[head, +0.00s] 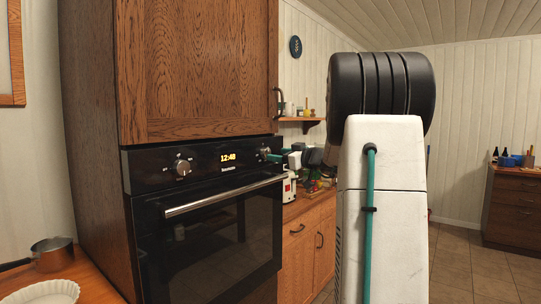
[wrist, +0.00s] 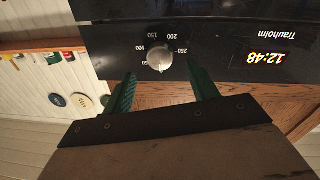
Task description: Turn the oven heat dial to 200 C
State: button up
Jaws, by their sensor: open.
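The oven (head: 205,240) has a black control panel with two round knobs. The heat dial (wrist: 159,57) is a silver knob ringed by white numbers including 100, 150, 200 and 250. A small mark seems to sit at its lower edge in the wrist view, away from the 200; its exact setting is hard to read. The dial also shows at the right end of the panel in the head view (head: 264,153). My gripper (wrist: 160,69) is open, its two green fingers apart on either side of the dial. Whether they touch it I cannot tell.
The other knob (head: 183,167) is left of the clock display (head: 228,157). The oven handle (head: 225,194) sticks out below the panel. A wooden cabinet (head: 200,70) is above. A counter with a small white appliance (head: 289,186) stands to the right.

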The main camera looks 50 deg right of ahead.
aim_at(266, 153)
jog(key=shift+w, duration=2.3)
jog(key=c, duration=1)
